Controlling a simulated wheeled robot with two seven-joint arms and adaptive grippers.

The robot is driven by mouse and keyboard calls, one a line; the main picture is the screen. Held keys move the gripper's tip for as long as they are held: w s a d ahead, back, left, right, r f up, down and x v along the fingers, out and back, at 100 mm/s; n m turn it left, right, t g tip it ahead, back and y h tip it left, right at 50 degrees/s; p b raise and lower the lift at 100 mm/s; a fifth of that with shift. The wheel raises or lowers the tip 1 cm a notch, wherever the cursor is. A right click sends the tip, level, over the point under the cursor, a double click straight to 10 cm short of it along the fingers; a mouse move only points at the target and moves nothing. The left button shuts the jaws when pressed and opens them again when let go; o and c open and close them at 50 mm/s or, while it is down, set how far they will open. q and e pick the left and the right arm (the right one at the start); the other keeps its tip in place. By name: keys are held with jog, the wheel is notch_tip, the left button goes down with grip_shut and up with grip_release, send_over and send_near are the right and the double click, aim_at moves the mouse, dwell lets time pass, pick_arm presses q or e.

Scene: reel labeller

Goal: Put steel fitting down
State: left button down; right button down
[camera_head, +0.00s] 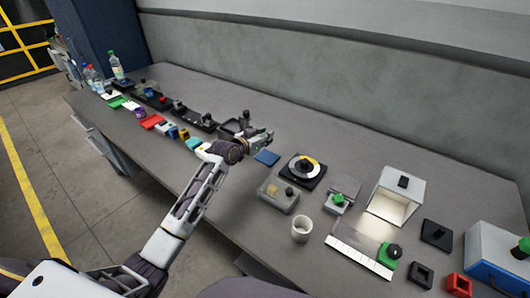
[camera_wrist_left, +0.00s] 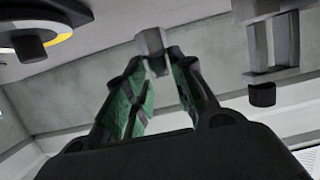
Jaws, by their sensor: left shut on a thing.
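My left gripper (camera_head: 265,138) is over the middle of the table, behind and left of a small blue pad (camera_head: 267,158). In the left wrist view its two green-padded fingers (camera_wrist_left: 152,62) come together on a small grey block, the steel fitting (camera_wrist_left: 151,41). The fitting sticks out beyond the fingertips; its lower part is hidden between them. In the head view the fitting is too small to make out. My right gripper is not in view.
Right of the gripper are a black base with a round yellow-and-black disc (camera_head: 303,168), a translucent box (camera_head: 278,195), a white cup (camera_head: 301,229) and a lit white hood (camera_head: 396,193). Small trays and parts line the table (camera_head: 205,95) to the left. A grey wall stands behind.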

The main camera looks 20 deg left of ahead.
pick_arm(q)
jog(key=shift+f, duration=1.75)
jog(key=shift+f, duration=1.9)
jog(key=shift+f, duration=0.15)
jog(key=c, duration=1.2)
grip_release()
jog(key=shift+r, duration=0.2)
jog(key=shift+v, duration=6)
